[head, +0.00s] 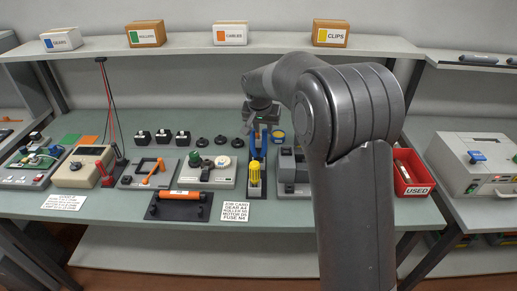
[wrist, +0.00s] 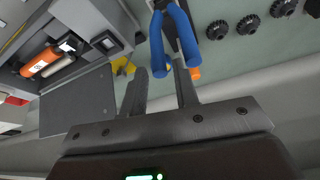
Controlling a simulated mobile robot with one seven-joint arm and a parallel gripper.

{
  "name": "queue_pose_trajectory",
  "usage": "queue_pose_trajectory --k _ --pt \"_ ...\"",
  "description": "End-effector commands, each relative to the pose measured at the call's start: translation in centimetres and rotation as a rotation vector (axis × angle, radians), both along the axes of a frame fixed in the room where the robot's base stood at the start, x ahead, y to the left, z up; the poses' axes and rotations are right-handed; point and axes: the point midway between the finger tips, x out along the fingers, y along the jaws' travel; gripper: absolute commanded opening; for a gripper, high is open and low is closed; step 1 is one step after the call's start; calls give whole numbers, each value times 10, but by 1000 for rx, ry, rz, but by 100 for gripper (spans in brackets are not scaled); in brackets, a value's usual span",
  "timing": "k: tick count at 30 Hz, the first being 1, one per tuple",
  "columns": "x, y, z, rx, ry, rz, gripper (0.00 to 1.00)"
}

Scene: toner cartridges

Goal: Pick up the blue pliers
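The blue pliers (head: 258,146) stand out by their two blue handles, on the bench just below my gripper (head: 262,118) in the head view. In the wrist view the blue handles of the pliers (wrist: 184,38) are at the top centre, spread apart. My gripper (wrist: 160,70) has its two fingers apart with nothing between them. The fingertips are close to the handle ends; one handle end lies near the right fingertip. I cannot tell whether they touch. The jaws of the pliers are cut off by the frame's top edge in the wrist view.
A red bin (head: 412,174) is at the right. A shelf (head: 280,44) runs above.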

Motion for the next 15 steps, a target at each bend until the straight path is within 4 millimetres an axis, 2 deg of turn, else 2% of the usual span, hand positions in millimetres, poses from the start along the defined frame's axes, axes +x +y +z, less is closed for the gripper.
queue_pose_trajectory --k 5,12,15 --pt "5 -2 -14 -1 2 -1 28" --pt "17 -6 -46 -1 2 0 28" --pt "19 -6 -50 0 0 -1 28"
